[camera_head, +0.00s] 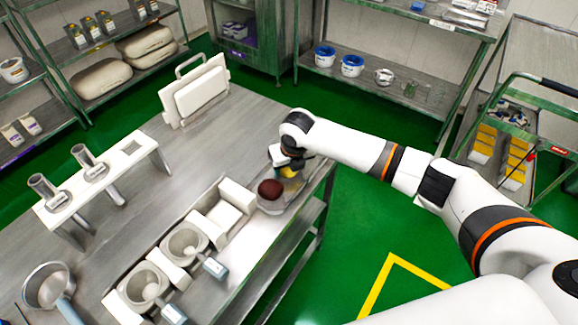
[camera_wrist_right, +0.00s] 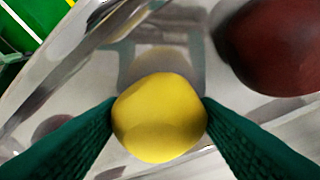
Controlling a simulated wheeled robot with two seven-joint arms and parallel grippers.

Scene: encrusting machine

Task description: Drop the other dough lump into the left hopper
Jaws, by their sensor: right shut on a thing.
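My right gripper (camera_head: 287,163) is at the right end of the steel table. In the wrist view its green fingers (camera_wrist_right: 160,112) are shut on a yellow dough lump (camera_wrist_right: 160,118), which also shows in the head view (camera_head: 290,173). A dark red-brown lump (camera_head: 270,188) lies beside it, to its left in the head view; it fills the upper right of the wrist view (camera_wrist_right: 285,45). Two grey bowl-like hoppers (camera_head: 184,241) (camera_head: 142,288) sit along the table's front edge, left of the gripper. I cannot tell what they contain. My left gripper is out of view.
A white block unit (camera_head: 222,207) stands between the lumps and the hoppers. A white stand with metal tubes (camera_head: 110,180), a pan (camera_head: 48,284) and upright white boards (camera_head: 197,92) are also on the steel table (camera_head: 235,130). Shelves line the back.

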